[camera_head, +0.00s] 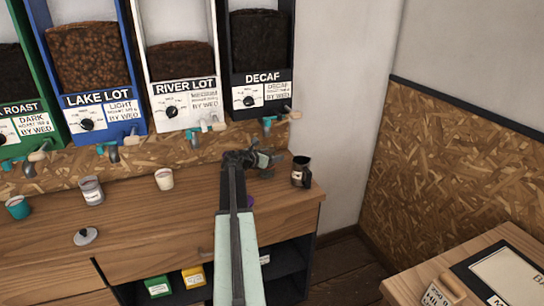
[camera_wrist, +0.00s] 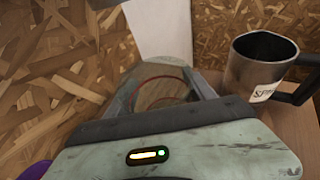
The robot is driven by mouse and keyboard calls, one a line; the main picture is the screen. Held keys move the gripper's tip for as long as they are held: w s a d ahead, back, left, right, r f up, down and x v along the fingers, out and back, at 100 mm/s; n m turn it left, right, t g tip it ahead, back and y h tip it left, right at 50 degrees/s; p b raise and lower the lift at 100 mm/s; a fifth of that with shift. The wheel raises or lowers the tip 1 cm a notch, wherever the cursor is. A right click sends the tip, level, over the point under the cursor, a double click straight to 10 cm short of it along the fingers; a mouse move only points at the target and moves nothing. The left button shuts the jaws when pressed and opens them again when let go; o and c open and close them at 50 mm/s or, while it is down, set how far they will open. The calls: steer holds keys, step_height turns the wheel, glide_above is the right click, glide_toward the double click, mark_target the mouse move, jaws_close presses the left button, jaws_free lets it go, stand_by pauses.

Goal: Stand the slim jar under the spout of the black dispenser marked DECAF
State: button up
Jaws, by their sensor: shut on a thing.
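The black dispenser marked DECAF (camera_head: 262,79) hangs on the back wall, rightmost in the row. Its spout (camera_head: 267,124) points down over the counter. My gripper (camera_head: 264,161) is over the back right of the counter, below and close to that spout. In the wrist view my gripper (camera_wrist: 167,88) is shut on a clear, see-through thing with a thin reddish rim, which looks like the slim jar (camera_wrist: 160,78). In the head view the jar is mostly hidden by my gripper, and I cannot tell whether its base touches the counter.
A dark metal pitcher (camera_head: 301,173) stands just right of my gripper; it also shows in the wrist view (camera_wrist: 262,62). A purple thing (camera_head: 250,201) is partly hidden by my arm. Cups and a lid (camera_head: 86,236) are on the counter (camera_head: 165,225) to the left.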

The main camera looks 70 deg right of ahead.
steer(key=shift+f, duration=0.15)
steer(key=o, duration=1.8)
steer(key=shift+c, duration=0.2)
